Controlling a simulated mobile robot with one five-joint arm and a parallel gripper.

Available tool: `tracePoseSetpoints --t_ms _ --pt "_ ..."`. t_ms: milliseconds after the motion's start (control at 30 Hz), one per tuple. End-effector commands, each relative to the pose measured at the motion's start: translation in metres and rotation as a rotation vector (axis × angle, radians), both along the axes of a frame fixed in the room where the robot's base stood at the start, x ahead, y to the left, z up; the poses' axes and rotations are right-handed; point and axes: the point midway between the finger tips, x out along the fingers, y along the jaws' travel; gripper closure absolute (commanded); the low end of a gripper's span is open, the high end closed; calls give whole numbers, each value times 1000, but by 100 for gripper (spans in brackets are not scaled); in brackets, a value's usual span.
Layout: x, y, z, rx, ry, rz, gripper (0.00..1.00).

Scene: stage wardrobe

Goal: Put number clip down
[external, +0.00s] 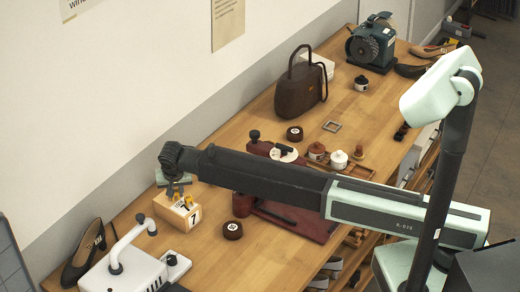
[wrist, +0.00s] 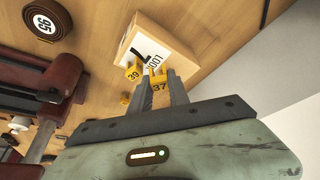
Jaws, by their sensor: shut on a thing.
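My gripper (external: 180,190) is at the far end of the outstretched arm, over a light wooden box (external: 172,211) near the wall side of the bench. In the wrist view my gripper (wrist: 166,82) is shut on a yellow number clip marked 37 (wrist: 159,84). The clip is in front of the box (wrist: 137,29); I cannot tell whether it touches it. Another yellow clip marked 39 (wrist: 134,71) is beside it, at the box. In the external view the fingers partly hide the box's contents.
A dark tape roll (external: 232,230) lies right of the box; it also shows in the wrist view (wrist: 46,20). A white machine with a curved handle (external: 120,274) and a dark shoe (external: 83,254) stand left. A dark red tool (external: 300,222) lies under my arm.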

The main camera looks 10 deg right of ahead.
Motion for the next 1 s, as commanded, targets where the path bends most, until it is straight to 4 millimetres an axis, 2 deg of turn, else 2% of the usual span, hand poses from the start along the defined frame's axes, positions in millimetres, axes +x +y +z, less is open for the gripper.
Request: tracePoseSetpoints --t_ms 233,333,400,533,767,900,933,1000 --pt "5 6 -1 0 0 0 100" --pt "13 15 -2 0 0 0 100" --pt "10 12 -21 0 0 0 100" --pt "10 12 -41 0 0 0 100" --pt "10 12 -36 0 0 0 100" --pt "10 12 -41 0 0 0 100" --pt "10 12 -41 0 0 0 76" --pt "10 12 -39 0 0 0 56"
